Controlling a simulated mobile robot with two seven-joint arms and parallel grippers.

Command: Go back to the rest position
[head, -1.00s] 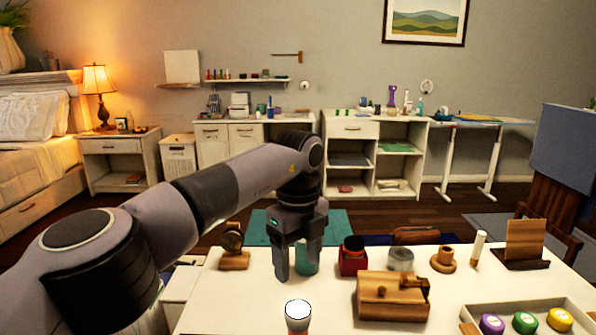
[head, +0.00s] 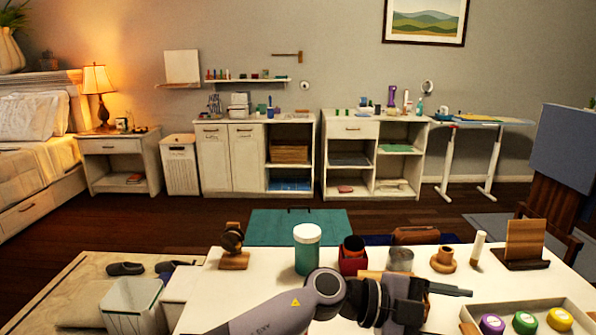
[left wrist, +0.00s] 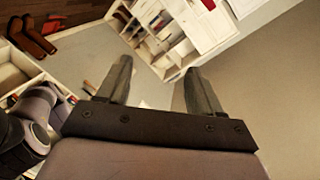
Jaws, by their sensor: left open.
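My left arm comes in low at the front of the white table (head: 215,285) in the head view. Its gripper (head: 462,291) points to the right, low over the table and in front of the wooden box (head: 372,275), which it mostly hides. In the left wrist view the gripper's two fingers (left wrist: 157,70) stand apart with nothing between them. A teal jar with a white lid (head: 307,250) stands upright at the back of the table, clear of the gripper. My right gripper is not in view.
A white bin (head: 130,300) stands to the left.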

